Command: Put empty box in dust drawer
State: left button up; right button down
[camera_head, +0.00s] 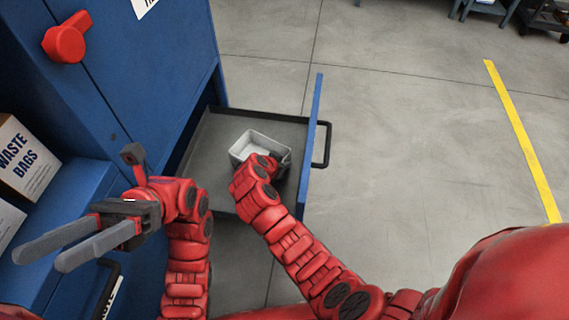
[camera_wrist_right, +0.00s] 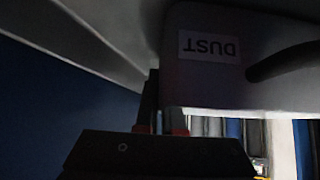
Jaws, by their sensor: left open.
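The empty box (camera_head: 243,148) is a small light-grey open bin sitting upright in the pulled-out drawer (camera_head: 200,150). Its visible inside looks empty. My right arm reaches over the drawer to the box's near right side; its fingertips are hidden there by the wrist. In the dark right wrist view the right gripper (camera_wrist_right: 162,118) is at the edge of a pale surface bearing an upside-down "DUST" label (camera_wrist_right: 209,47). I cannot tell whether its jaws are closed on that edge. My left gripper (camera_head: 62,248) is open and empty, left of the drawer.
A blue cabinet (camera_head: 150,70) with a red knob (camera_head: 65,40) stands behind the drawer. The drawer's blue front (camera_head: 314,120) has a black handle (camera_head: 324,145). A waste bags box (camera_head: 25,160) is at left. Floor right of the drawer is clear, with a yellow line (camera_head: 522,138).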

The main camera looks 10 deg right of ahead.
jog(key=c, duration=1)
grip_release()
jog(key=shift+c, duration=0.2)
